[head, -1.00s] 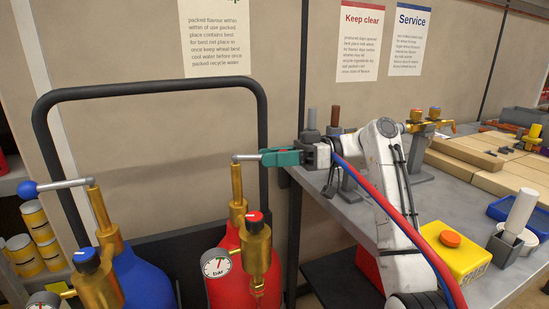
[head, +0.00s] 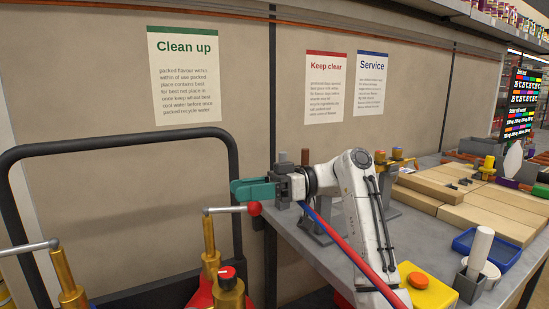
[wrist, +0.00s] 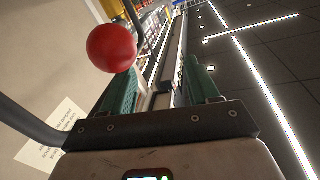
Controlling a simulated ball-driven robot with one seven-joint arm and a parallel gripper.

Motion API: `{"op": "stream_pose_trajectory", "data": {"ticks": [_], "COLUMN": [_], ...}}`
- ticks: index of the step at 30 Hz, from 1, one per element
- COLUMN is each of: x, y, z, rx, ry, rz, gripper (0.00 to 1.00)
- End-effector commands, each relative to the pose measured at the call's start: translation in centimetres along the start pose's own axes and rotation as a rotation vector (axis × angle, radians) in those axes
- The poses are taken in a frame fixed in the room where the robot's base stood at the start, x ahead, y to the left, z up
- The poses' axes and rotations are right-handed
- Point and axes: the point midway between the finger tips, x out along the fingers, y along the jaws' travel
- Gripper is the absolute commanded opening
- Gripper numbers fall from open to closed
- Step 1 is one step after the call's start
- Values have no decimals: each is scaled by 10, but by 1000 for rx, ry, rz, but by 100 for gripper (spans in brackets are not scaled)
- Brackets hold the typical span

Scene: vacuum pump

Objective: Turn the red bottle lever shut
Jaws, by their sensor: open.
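The red bottle lever is a grey rod ending in a red ball (head: 254,209). It points right from the top of the brass valve (head: 210,249) on the red bottle (head: 202,297), which is mostly below the head view. My gripper (head: 236,190), with green fingers, is open and empty just above the ball in the head view. In the wrist view the ball (wrist: 111,48) is beside the left finger, outside the gap between the fingers (wrist: 163,84). I cannot tell whether the ball touches a finger.
A black tubular frame (head: 120,143) arches behind the bottles. Another grey lever rod (head: 30,248) on a brass valve stands at left. The grey workbench (head: 290,232) at right holds grey stands, wooden boards (head: 470,205) and a yellow box (head: 428,289). Wall posters hang behind.

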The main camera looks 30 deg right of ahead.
Motion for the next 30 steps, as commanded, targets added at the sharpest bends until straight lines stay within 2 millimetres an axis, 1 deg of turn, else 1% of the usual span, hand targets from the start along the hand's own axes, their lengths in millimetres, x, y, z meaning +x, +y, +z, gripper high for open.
{"op": "stream_pose_trajectory", "data": {"ticks": [1,7,9,15,18,21,24,30], "x": [-1,-7,-10,-17,-20,-22,-23,-24], "y": [-11,-46,-59,-97,-113,-125,-132,-136], "z": [-15,-43,-41,-50,-53,-55,-56,-56], "rx": [-3,-2,-1,-2,-1,-1,1,1], "ry": [0,-1,-1,0,-1,-1,-1,-1], "rz": [0,0,1,2,1,0,-1,-1], "gripper": [60,60,60,60,60,60,60,60]}}
